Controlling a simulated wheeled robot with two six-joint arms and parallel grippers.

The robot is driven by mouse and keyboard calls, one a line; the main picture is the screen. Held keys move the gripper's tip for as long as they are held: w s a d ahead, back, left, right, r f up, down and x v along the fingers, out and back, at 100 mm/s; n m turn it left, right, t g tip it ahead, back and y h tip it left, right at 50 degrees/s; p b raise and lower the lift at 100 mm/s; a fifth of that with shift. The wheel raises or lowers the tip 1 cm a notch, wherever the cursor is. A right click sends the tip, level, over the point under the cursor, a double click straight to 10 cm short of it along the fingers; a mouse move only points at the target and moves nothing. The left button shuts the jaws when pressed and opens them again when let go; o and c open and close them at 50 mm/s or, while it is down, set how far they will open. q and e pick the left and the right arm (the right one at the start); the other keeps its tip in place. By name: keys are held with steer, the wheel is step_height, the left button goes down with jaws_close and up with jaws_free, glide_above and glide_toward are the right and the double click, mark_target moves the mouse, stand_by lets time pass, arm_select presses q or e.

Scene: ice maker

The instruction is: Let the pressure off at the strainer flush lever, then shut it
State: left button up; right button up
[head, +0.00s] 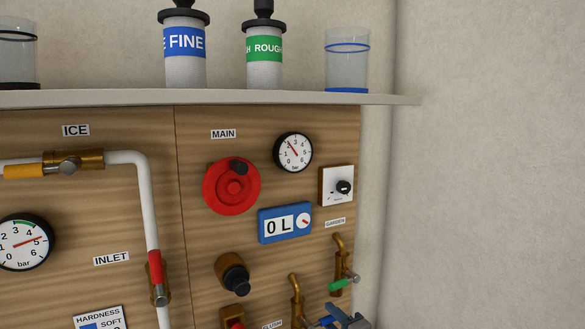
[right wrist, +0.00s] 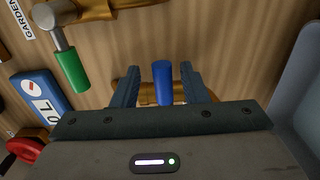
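The flush label (head: 271,325) is partly cut off at the bottom of the head view, left of a brass tap (head: 296,300). A blue lever (right wrist: 162,82) on a brass body shows in the right wrist view; I take it for the flush lever. My right gripper (right wrist: 160,85) is open, with one finger on each side of the blue lever and visible gaps between. In the head view my right gripper (head: 338,319) is at the bottom edge, mostly cut off. The main gauge (head: 293,152) needle points up-left, near 2. My left gripper is not in view.
A garden tap (head: 338,262) with a green handle (right wrist: 72,70) is close by. A red wheel (head: 232,186), a blue litre meter (head: 285,223) and a dark knob (head: 235,278) are on the panel. A shelf (head: 300,98) with canisters and glasses is above. Bare wall lies right.

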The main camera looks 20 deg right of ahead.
steer(key=shift+s+d+r+p, duration=0.1)
steer(key=shift+s+p, duration=0.5)
steer(key=shift+s, duration=0.1)
steer(key=s+p, duration=0.2)
steer(key=s, duration=0.1)
steer(key=shift+s+d, duration=0.1)
steer(key=shift+s, duration=0.15)
steer(key=shift+s+d+p, duration=0.1)
steer(key=shift+s+p, duration=0.3)
steer(key=shift+s, duration=0.7)
